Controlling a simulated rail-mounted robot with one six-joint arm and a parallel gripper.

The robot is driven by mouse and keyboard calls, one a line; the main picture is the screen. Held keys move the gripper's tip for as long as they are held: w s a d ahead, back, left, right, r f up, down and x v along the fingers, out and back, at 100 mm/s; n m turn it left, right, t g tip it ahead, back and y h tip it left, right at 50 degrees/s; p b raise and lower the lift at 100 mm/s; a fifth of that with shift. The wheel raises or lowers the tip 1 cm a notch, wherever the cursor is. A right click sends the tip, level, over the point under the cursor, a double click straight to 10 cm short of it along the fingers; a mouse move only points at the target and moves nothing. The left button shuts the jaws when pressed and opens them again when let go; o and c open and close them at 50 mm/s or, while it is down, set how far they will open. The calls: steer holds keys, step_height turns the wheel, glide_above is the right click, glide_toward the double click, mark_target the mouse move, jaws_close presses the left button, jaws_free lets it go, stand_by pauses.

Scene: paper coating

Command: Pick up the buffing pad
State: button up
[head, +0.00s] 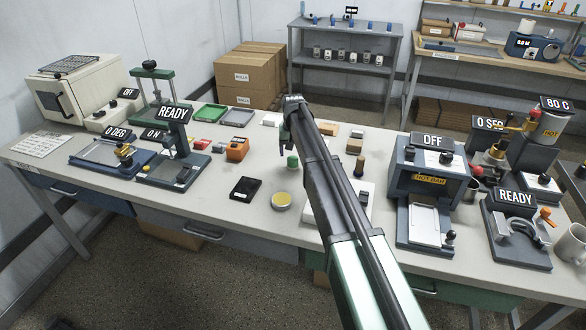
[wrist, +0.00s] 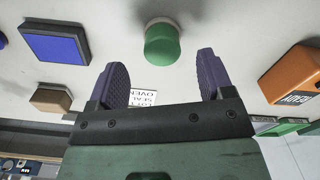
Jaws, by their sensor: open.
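A small green piece with a rounded body and a pale round end (head: 292,161) stands on the table; it looks like the buffing pad, though no label shows. It also appears in the wrist view (wrist: 162,46), at top centre. My gripper (head: 284,143) points down just behind and above it in the head view. In the wrist view my gripper (wrist: 162,75) has its two purple ridged fingers spread wide, with nothing between them. The green piece lies beyond the fingertips, roughly centred between them, and no contact shows.
An orange device (head: 237,149) stands to the left. A black tray (head: 245,188) and a round yellow-topped tin (head: 281,201) lie in front. In the wrist view, a blue pad (wrist: 55,42) and a tan block (wrist: 50,99) lie left. Bare table surrounds the green piece.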

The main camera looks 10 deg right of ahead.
mark_target(293, 158)
steer(key=f+b, duration=0.4)
steer(key=f, duration=0.1)
steer(key=shift+w+a+f, duration=0.1)
steer(key=shift+w, duration=0.1)
steer(key=shift+r, duration=0.25)
steer(key=c, duration=1)
steer(key=shift+r, duration=0.1)
step_height(293, 158, up, 20)
steer(key=p, duration=2)
